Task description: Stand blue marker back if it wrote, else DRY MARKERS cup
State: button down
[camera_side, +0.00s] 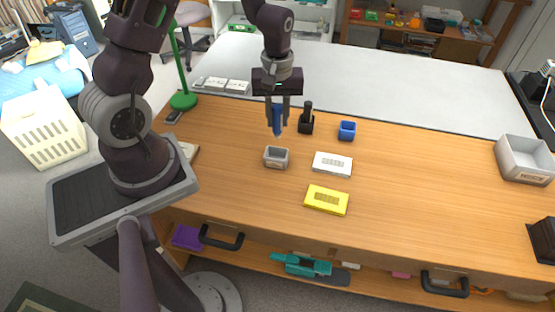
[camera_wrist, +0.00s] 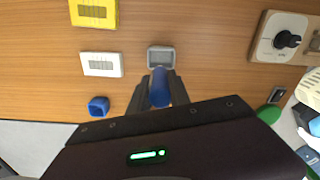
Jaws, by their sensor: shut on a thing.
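My gripper (camera_side: 279,107) is shut on a blue marker (camera_side: 277,122), held roughly upright above the desk. The marker also shows in the wrist view (camera_wrist: 160,88), between the fingers. A small grey cup (camera_side: 276,158) stands on the desk below the marker; in the wrist view the cup (camera_wrist: 161,56) lies just beyond the marker's end. Its label is too small to read. A small blue cup (camera_side: 347,131) stands to the right. A white pad (camera_side: 332,165) lies right of the grey cup; I cannot make out a pen stroke on it.
A black upright item in a black holder (camera_side: 306,120) stands close right of the marker. A yellow pad (camera_side: 327,200) lies in front of the white one. A grey tray (camera_side: 525,162) is at the far right. The desk's right half is mostly clear.

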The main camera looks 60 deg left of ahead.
aim_at(276, 138)
notch_tip(276, 138, down, 10)
jog(key=shift+s+r, duration=0.1)
jog(key=shift+s, duration=0.05)
jog(key=c, duration=1.2)
grip_release()
notch_tip(276, 138, up, 12)
jog(key=shift+f, duration=0.2)
jog(key=s+d+r+m+t, duration=0.2)
jog(key=s+d+r+m, duration=0.2)
jog(key=r, duration=0.5)
jog(key=s+d+r+m+t, duration=0.1)
jog(key=s+d+r+m, duration=0.25)
jog(key=r, duration=0.55)
jog(key=s+d+r+m+t, duration=0.2)
jog(key=s+r+m, duration=0.2)
jog(key=s, duration=0.5)
jog(key=shift+s+d+t, duration=0.15)
jog(key=shift+d+t, duration=0.15)
jog(key=shift+d, duration=0.1)
